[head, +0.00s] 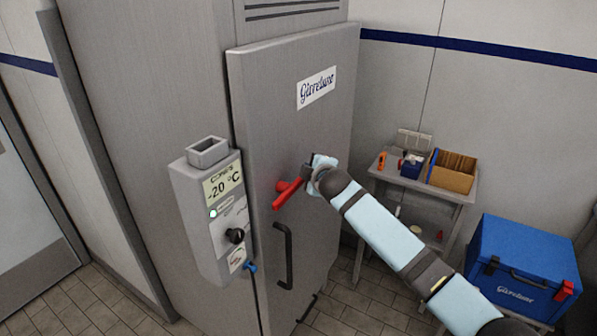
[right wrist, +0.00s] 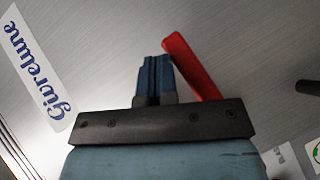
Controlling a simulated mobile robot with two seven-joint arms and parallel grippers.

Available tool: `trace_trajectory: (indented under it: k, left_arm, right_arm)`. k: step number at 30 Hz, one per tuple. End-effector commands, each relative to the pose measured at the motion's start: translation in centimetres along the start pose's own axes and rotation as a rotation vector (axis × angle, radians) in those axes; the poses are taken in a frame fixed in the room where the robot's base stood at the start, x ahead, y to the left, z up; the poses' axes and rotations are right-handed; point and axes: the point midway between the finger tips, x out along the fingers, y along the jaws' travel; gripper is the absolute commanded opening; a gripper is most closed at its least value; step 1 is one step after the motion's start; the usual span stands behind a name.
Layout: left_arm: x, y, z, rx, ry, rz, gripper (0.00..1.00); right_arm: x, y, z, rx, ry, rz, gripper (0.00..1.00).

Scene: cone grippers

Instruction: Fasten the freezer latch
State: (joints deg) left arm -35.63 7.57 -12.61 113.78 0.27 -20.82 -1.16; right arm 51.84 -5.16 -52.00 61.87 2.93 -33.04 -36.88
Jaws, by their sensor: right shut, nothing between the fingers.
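The grey freezer door (head: 320,130) stands upright against its cabinet, and I cannot tell whether it is fully closed. The red latch lever (head: 287,194) is on the door above the dark handle (head: 284,257), slanting down to the left. My right gripper (head: 307,172) is at the upper right end of the lever. In the right wrist view, its blue fingers (right wrist: 155,78) are together with nothing between them. The red lever (right wrist: 190,66) lies just right of them there; I cannot tell whether they touch. My left gripper is in neither view.
A grey control box (head: 205,215) showing -20 °C sticks out left of the door. A small side table (head: 460,192) with an open brown box (head: 453,170) stands right of the freezer. A blue cooler (head: 520,265) stands at the far right.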

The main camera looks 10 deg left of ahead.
Motion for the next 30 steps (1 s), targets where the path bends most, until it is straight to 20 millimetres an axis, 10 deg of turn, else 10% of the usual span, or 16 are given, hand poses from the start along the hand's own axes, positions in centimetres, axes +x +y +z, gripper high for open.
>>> trace_trajectory:
  k: [17, 26, 30]
  left_arm:
    - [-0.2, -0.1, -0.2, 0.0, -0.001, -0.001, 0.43]
    - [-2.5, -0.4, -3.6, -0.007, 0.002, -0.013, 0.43]
    - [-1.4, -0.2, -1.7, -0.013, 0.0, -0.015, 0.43]
  right_arm:
    - [0.0, 0.3, -0.2, 0.002, 0.0, -0.002, 0.0]
    - [-1.4, 5.0, -1.1, 0.003, -0.005, 0.001, 0.0]
    - [-3.7, 6.0, 0.5, 0.002, -0.005, 0.004, 0.0]
